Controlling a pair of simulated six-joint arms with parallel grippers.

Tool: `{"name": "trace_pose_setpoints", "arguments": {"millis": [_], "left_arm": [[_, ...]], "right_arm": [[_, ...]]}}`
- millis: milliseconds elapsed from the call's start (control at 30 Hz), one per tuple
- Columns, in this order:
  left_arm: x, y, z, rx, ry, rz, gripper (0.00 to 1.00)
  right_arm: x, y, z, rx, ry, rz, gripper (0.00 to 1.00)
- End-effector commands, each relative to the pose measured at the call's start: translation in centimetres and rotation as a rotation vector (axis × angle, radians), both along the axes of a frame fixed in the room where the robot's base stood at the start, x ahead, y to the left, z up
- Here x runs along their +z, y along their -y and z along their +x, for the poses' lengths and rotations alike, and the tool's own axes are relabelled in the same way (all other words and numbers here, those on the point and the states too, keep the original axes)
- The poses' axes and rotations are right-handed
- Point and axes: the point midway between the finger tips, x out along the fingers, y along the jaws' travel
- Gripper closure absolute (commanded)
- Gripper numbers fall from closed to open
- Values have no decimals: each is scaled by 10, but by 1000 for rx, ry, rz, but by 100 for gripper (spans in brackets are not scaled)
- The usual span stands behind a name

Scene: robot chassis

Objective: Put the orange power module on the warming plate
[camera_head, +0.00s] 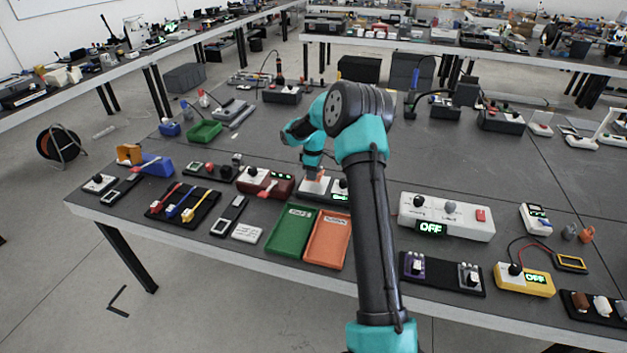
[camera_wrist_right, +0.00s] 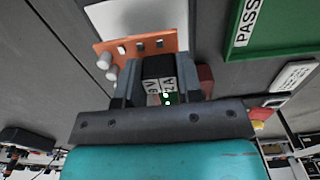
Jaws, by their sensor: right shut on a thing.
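My right gripper (camera_head: 314,163) points down over the small pale warming plate (camera_head: 312,188), which has a black knob and a green display beside it. The orange power module (camera_head: 317,175) shows at its fingertips. In the right wrist view, my gripper (camera_wrist_right: 160,72) is shut on the module's black block, which has a white label. The module's orange board (camera_wrist_right: 112,46) carries grey round parts and lies by the white plate (camera_wrist_right: 150,18). I cannot tell whether the module touches the plate. My left gripper is not in view.
A green tray (camera_head: 291,230) and an orange tray (camera_head: 328,239) lie at the table's front edge. A dark red box (camera_head: 265,184) stands left of the plate. A white unit reading OFF (camera_head: 447,216) is to the right. Bare tabletop lies behind.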

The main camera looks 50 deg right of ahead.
Motion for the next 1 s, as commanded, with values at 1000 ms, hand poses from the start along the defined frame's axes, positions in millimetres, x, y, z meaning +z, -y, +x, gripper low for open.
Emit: {"name": "trace_pose_setpoints", "arguments": {"millis": [1000], "left_arm": [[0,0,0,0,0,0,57]], "right_arm": [[-38,0,-1,0,-1,0,61]]}}
